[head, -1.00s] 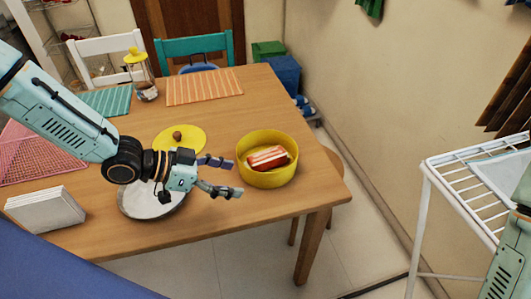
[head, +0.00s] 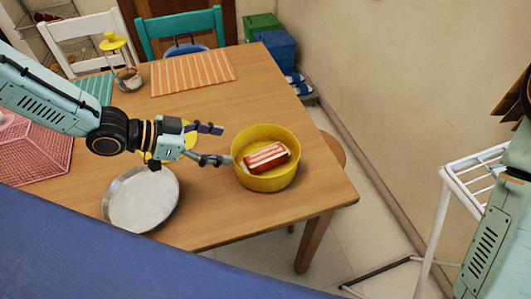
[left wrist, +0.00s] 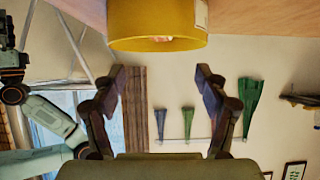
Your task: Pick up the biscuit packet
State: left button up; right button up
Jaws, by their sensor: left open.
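The biscuit packet (head: 265,157), red with pale stripes, lies inside a round yellow tin (head: 268,181) near the right end of the wooden table. My left gripper (head: 225,144) is open and empty, just left of the tin, its fingers pointing toward the tin's wall. In the left wrist view the two fingers (left wrist: 160,75) are spread apart, and the yellow tin (left wrist: 157,22) is beyond them at the top. The packet is hardly visible there. My right gripper is out of view; only part of my right arm shows at the right edge.
A round metal pan (head: 142,200) sits left of the tin. A yellow lid (head: 190,136) is partly hidden behind my gripper. A striped orange placemat (head: 194,73) and a glass jar (head: 130,79) are farther back. A white rack (head: 470,172) stands at the right.

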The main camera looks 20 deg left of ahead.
aim_at(265, 154)
pick_arm(q)
jog(key=b+x, duration=0.4)
jog(key=x, duration=0.1)
jog(key=shift+s+f, duration=0.2)
jog(key=shift+f, duration=0.05)
jog(key=shift+w+d+f+b, duration=0.2)
jog(key=shift+w+d+b, duration=0.05)
jog(key=shift+d+b, duration=0.35)
jog(key=d+f+b, duration=0.1)
jog(key=w+d+f+b, duration=0.1)
jog(key=shift+w+d+f, duration=0.1)
jog(key=shift+w+f, duration=0.25)
jog(key=shift+f, duration=0.05)
jog(key=shift+w+d+f+b, duration=0.2)
jog(key=shift+w+d+b, duration=0.2)
jog(key=shift+d, duration=0.2)
jog(key=c, duration=1.4)
jog(key=shift+r, duration=0.1)
jog(key=shift+c, duration=0.2)
